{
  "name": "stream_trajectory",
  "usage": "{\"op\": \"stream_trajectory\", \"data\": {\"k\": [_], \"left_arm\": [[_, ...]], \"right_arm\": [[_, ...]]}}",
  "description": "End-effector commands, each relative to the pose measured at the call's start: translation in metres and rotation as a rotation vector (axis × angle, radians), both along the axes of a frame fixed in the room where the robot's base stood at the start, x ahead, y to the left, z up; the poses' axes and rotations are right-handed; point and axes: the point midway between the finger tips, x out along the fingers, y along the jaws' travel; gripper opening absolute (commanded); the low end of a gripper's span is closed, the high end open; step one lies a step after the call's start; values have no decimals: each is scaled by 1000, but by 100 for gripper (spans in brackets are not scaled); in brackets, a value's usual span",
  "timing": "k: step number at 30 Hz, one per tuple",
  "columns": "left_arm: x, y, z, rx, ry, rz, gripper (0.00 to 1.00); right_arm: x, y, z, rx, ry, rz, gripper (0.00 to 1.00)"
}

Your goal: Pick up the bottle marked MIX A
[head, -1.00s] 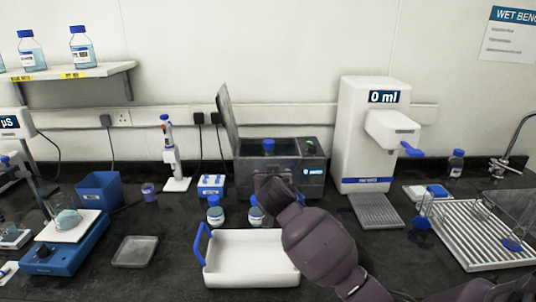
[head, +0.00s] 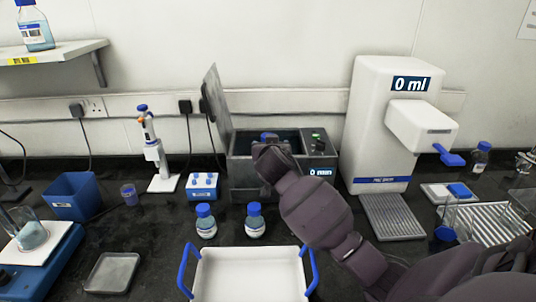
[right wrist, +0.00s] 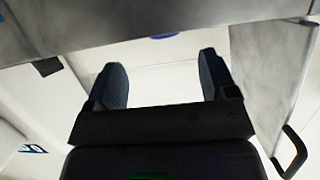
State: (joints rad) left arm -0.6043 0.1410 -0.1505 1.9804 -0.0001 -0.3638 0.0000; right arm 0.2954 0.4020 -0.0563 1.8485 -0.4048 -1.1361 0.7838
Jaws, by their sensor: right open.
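Two blue-capped bottles, a left one (head: 206,222) and a right one (head: 254,221), stand upright on the bench behind the white tray. Their labels are too small to read, so I cannot tell which bottle is MIX A. Another blue cap (head: 268,136) shows inside the open grey bath (head: 243,172), mostly hidden by my right gripper (head: 268,152). That gripper is at the bath's front opening. In the right wrist view its two fingers (right wrist: 163,82) are apart with nothing between them, and a sliver of blue (right wrist: 164,36) shows beyond. My left gripper is not in view.
The white tray (head: 249,264) with blue handles stands in front. The bath's raised lid (head: 217,108) stands at its left. A white dispenser (head: 388,130) stands to the right, a pipette stand (head: 158,165) to the left. Another bottle (head: 35,30) is on the shelf.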

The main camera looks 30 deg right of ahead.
Motion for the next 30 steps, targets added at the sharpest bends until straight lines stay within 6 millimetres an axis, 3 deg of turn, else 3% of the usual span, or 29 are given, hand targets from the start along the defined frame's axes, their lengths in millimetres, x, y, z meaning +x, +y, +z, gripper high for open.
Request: {"op": "stream_trajectory", "data": {"k": [6,17,30], "left_arm": [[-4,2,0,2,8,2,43],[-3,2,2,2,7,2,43],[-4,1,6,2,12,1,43]], "right_arm": [[25,-15,-8,-1,1,-1,78],[43,-25,-15,-1,0,0,78],[79,-45,-28,-1,0,0,78]]}}
